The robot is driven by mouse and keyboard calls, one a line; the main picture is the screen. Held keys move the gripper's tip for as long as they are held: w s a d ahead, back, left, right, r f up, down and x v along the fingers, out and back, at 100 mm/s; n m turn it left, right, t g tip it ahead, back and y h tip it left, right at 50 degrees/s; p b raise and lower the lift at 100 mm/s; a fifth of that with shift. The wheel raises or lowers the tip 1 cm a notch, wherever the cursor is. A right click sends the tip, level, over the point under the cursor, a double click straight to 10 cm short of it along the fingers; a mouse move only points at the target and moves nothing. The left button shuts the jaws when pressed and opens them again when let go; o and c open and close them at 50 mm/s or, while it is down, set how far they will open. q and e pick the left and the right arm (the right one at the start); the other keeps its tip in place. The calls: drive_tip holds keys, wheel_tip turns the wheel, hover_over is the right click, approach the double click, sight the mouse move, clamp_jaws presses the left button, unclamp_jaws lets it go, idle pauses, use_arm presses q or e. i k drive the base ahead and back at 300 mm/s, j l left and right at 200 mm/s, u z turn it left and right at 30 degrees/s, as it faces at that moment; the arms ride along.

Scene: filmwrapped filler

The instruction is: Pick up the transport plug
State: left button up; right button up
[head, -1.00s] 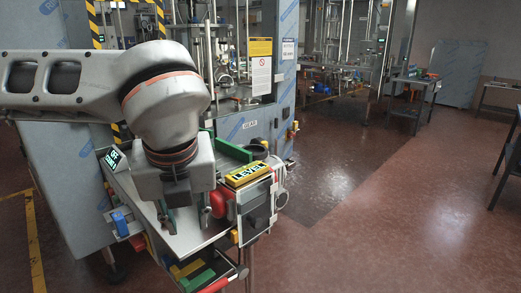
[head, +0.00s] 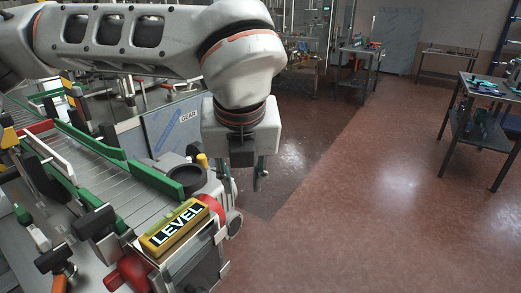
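My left gripper (head: 244,182) points down just right of the machine's corner, with the floor behind it. Its two fingers are apart and nothing shows between them. I cannot tell for sure which part is the transport plug. A round black cup-like part (head: 187,180) with a small yellow piece (head: 203,160) behind it sits at the end of the conveyor, left of the gripper and apart from it. My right gripper is not in view.
A yellow LEVEL box (head: 174,228) and a red rounded part (head: 130,272) stand at the machine's near corner. Green guide rails (head: 152,180) run along the conveyor (head: 95,153). The floor (head: 350,200) to the right is clear up to a side table (head: 480,95).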

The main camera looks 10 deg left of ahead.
sight(201, 158)
drive_tip(key=i+l+z, duration=0.1)
drive_tip(key=i, duration=0.3)
drive_tip(key=i+l+z, duration=0.15)
drive_tip(key=i, duration=0.25)
drive_tip(key=i+u, duration=0.1)
drive_tip(key=u, duration=0.4)
drive_tip(key=l+u, duration=0.15)
drive_tip(key=u, duration=0.3)
drive_tip(key=i+l+u, duration=0.1)
drive_tip(key=u, duration=0.4)
